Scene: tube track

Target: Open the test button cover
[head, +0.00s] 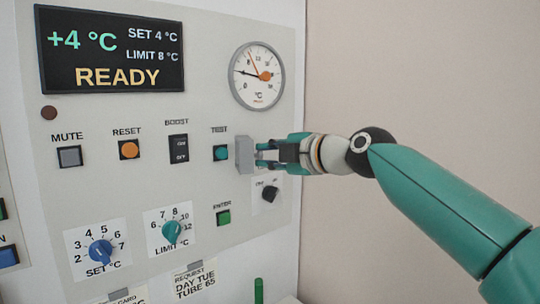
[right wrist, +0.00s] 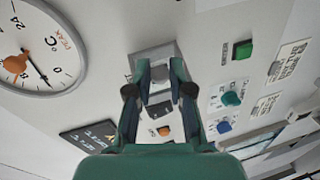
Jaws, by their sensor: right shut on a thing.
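The grey test button cover (head: 244,155) stands out from the panel just right of the TEST button (head: 221,153), whose teal face is uncovered in the head view. My right gripper (head: 265,154) reaches in from the right and is shut on the cover. In the right wrist view the two fingers (right wrist: 160,72) sit at the grey cover (right wrist: 152,52), which partly hides the panel behind it. The exact contact of the fingertips is hard to make out. My left gripper is not in view.
A black rotary switch (head: 269,193) sits just below my right gripper, and the green ENTER button (head: 223,216) is lower left. The BOOST rocker (head: 178,149) and orange RESET button (head: 129,149) are left of TEST. A round gauge (head: 257,76) is above. Free room lies right of the panel.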

